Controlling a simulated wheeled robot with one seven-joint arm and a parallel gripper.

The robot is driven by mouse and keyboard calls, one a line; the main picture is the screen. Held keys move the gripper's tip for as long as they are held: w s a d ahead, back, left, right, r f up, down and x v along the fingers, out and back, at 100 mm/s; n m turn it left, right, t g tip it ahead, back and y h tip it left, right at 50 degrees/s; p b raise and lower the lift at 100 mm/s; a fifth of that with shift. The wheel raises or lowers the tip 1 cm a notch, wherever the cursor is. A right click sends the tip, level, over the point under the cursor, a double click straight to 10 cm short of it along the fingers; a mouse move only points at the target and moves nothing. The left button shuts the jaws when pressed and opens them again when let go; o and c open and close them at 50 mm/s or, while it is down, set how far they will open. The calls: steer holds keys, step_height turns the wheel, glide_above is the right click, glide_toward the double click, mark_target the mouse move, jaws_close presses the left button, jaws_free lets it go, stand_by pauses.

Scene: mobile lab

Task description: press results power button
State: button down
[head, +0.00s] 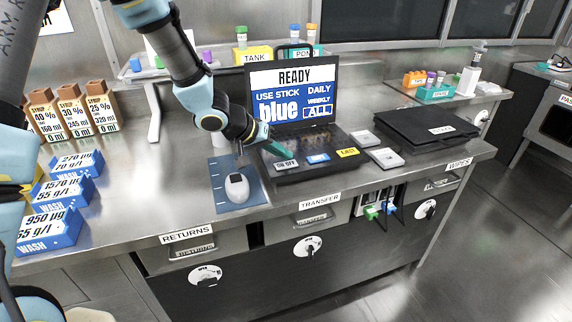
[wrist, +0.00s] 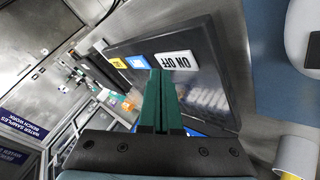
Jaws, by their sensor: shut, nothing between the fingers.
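The results terminal looks like an open laptop, its lit screen (head: 292,92) reading READY, USE STICK blue, DAILY, WEEKLY and ALL. Its dark base (head: 300,174) carries a white ON OFF button (head: 286,165) at the front left, with a blue button (head: 318,158) and a yellow LAST button (head: 347,153) to its right. My gripper (head: 279,148) is shut and empty, its green fingers over the left part of the base, just behind the ON OFF button. In the wrist view the fingertips (wrist: 160,74) appear beside the ON OFF button (wrist: 174,60); I cannot tell whether they touch.
A white mouse (head: 237,188) on a blue mat (head: 224,170) lies left of the base. Small white boxes (head: 385,157) and a black case (head: 417,128) lie to the right. Blue wash boxes (head: 62,191) and syrup cartons (head: 72,113) stand at the left.

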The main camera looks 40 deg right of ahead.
mark_target(283, 166)
steer(key=shift+f+b, duration=0.85)
steer(key=shift+b, duration=1.05)
stand_by(0.6)
steer(key=shift+r, duration=0.1)
stand_by(0.3)
steer(key=shift+r, duration=0.75)
steer(key=shift+r, duration=0.1)
steer(key=shift+r+p, duration=1.3)
steer(key=shift+r, duration=1.1)
